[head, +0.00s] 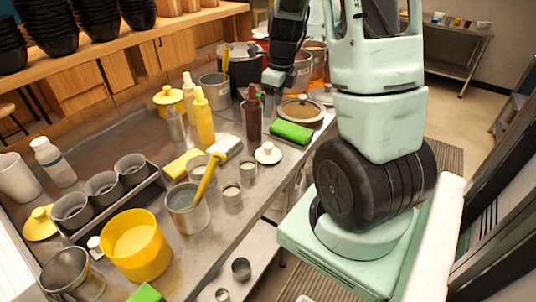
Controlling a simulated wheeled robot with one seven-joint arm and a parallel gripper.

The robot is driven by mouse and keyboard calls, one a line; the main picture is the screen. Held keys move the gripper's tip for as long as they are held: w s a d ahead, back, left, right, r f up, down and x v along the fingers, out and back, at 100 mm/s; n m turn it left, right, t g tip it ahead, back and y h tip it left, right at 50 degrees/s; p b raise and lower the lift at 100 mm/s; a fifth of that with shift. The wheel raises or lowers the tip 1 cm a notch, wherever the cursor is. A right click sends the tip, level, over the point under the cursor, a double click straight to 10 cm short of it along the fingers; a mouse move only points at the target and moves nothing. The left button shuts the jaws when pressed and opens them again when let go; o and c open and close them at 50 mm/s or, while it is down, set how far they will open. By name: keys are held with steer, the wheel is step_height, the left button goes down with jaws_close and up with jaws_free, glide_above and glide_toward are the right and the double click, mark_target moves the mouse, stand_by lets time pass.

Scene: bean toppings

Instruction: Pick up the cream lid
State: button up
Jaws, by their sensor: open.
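A small round cream lid (268,155) with a knob on top lies on the metal counter, near its right edge. It is in front of the green sponge and the brown bottle. Another small pale knobbed piece (95,244) sits at the lower left, partly hidden by the yellow tub. My gripper (266,88) is above the back of the counter, beyond the cream lid and apart from it. Its jaws are open but show only small and partly hidden.
A brown bottle (252,115) and a green sponge (291,132) are behind the cream lid. Small metal cups (248,167) and a grey pot (186,210) with a yellow handle are on its left. Yellow bottles (204,118) stand farther back.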

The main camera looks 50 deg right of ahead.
glide_above(268, 144)
steer(key=f, duration=1)
steer(key=shift+s+f, duration=0.2)
steer(key=shift+s, duration=0.1)
steer(key=shift+w+f+p, duration=0.2)
steer(key=shift+f+p, duration=0.75)
steer(key=shift+f, duration=1.85)
steer(key=c, duration=0.8)
